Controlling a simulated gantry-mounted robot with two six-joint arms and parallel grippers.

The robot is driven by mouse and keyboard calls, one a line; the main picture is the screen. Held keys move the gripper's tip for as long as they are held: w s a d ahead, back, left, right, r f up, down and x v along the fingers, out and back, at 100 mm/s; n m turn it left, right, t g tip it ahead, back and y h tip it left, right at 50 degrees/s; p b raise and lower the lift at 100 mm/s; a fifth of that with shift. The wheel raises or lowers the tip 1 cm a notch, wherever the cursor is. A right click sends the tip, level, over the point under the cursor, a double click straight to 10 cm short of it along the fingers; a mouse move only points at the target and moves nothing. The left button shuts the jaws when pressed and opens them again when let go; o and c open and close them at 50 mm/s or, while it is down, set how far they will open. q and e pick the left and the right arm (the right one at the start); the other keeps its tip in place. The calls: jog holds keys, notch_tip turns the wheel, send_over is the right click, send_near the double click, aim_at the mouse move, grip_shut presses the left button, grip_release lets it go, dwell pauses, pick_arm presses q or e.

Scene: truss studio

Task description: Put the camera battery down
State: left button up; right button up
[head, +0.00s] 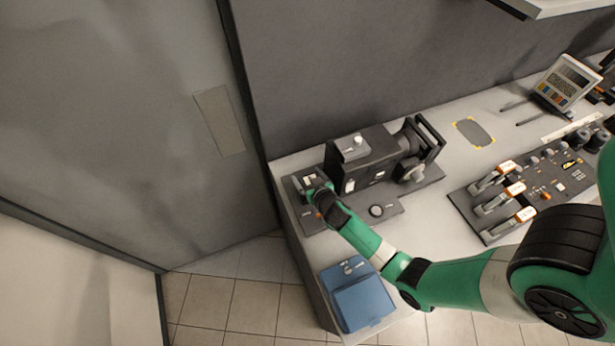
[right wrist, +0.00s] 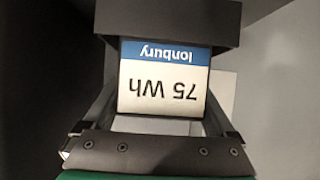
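The camera battery (right wrist: 165,80) is a dark block with a white and blue label reading "Ionbury 75 Wh", upside down in the right wrist view. My right gripper (right wrist: 164,110) has its two fingers along the battery's sides and looks shut on it. In the head view my right gripper (head: 316,190) is at the left end of the bench, over a dark plate (head: 313,224) beside the black camera (head: 365,160). Its fingertips are small there, and whether the battery touches the plate is hidden. My left gripper is out of view.
A blue case (head: 361,303) sits at the bench's front left corner. A control panel with levers (head: 497,205) lies to the right. A yellow-cornered grey mark (head: 473,132) is on clear bench (head: 455,160) behind it. A small display unit (head: 566,82) stands farther right.

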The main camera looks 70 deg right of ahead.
jog(key=shift+o, duration=0.3)
jog(key=shift+r+p, duration=0.25)
jog(key=shift+p, duration=0.05)
jog(key=p+v, duration=0.1)
jog(key=v, duration=1.1)
jog(key=shift+f, duration=0.1)
